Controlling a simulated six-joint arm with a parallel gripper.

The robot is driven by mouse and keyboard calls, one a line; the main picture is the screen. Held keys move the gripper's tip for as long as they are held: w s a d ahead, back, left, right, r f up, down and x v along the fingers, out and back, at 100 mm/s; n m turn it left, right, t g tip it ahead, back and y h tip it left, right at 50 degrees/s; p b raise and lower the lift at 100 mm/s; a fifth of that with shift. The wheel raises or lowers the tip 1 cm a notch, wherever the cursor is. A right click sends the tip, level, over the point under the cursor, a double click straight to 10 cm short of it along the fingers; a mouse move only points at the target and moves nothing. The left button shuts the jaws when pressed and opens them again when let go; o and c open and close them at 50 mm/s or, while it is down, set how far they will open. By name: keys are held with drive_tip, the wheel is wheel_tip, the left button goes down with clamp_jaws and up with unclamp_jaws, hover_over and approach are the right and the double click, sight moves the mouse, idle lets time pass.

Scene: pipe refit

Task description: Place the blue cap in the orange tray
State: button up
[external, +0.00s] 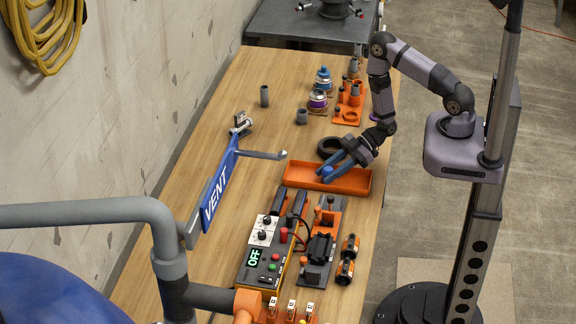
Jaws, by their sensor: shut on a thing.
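The orange tray (350,187) lies on the wooden table, below and around my gripper's tip in the picture. My gripper (329,169) reaches in from the right with bluish fingers. It is shut on the small round blue cap (326,171). The cap appears over or inside the left part of the tray. I cannot tell from this view whether it touches the tray floor. The fingers partly hide the cap and the tray's back edge.
A dark ring (328,147) lies just behind the tray. An orange holder (349,112) with grey fittings stands farther back. A control box (262,258) and an orange fixture (322,240) stand in front. A blue VENT lever (219,190) extends at left.

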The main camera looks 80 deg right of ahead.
drive_tip(key=shift+f, duration=0.3)
drive_tip(key=shift+f, duration=0.15)
drive_tip(key=o, duration=0.7)
drive_tip(key=shift+o, duration=0.2)
drive_tip(key=shift+r, duration=0.25)
drive_tip(key=shift+s+d, duration=0.15)
drive_tip(key=shift+d, duration=0.05)
drive_tip(key=b+v, duration=0.1)
drive_tip(key=v, duration=1)
drive_tip(key=shift+s+d+r, duration=0.15)
drive_tip(key=shift+s, duration=0.05)
